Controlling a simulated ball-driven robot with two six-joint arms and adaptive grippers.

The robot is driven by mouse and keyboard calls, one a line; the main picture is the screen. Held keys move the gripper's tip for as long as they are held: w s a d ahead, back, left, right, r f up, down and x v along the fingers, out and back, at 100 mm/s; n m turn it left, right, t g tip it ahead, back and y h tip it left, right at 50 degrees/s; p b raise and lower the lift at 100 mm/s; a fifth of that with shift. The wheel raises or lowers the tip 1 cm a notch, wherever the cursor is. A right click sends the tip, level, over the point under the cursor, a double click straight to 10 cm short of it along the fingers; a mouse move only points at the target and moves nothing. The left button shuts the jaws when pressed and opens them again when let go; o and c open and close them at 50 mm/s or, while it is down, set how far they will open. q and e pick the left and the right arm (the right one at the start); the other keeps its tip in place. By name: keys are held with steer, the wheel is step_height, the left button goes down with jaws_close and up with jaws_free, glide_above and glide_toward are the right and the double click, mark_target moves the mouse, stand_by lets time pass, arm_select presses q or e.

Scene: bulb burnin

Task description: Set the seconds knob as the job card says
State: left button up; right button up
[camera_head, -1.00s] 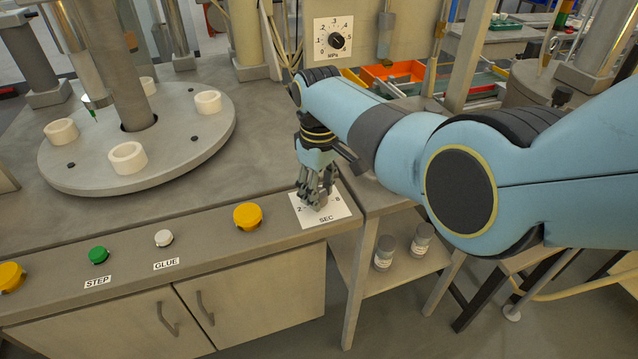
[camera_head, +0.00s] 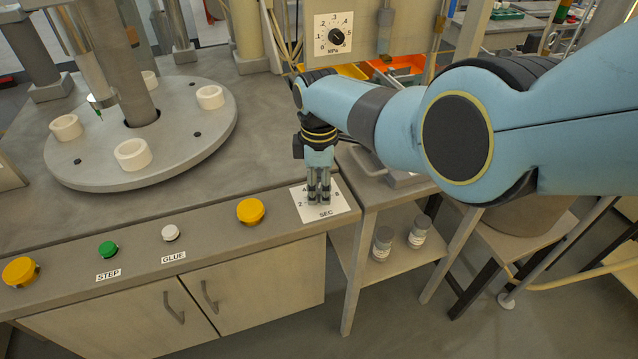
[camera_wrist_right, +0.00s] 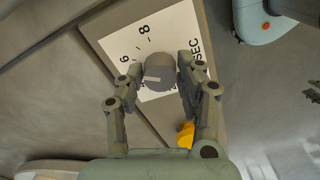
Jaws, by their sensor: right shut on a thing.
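The seconds knob (camera_wrist_right: 160,72) is a grey round knob with a pale mark on its face. It stands on a white SEC scale plate (camera_head: 338,208) on the front ledge of the machine. In the right wrist view the figures 6 and 8 show on the plate (camera_wrist_right: 120,42); other figures are partly hidden by the fingers. My right gripper (camera_head: 319,200) points down over the plate, with its fingers on both sides of the knob, shut on it. In the head view the fingers hide the knob. My left gripper and the job card are not in view.
A yellow button (camera_head: 251,211) sits left of the plate, then a white GLUE button (camera_head: 171,232) and a green STEP button (camera_head: 108,249). A round table (camera_head: 200,135) with white rings is behind. An MPa dial (camera_head: 336,37) is at the back. Two jars (camera_head: 382,243) stand on a lower shelf.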

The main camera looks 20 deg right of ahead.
mark_target(320, 188)
stand_by(0.3)
steer(key=o, duration=1.1)
steer(key=shift+o, duration=0.2)
steer(key=shift+r, duration=0.1)
step_height(320, 188, up, 12)
steer(key=shift+f, duration=0.2)
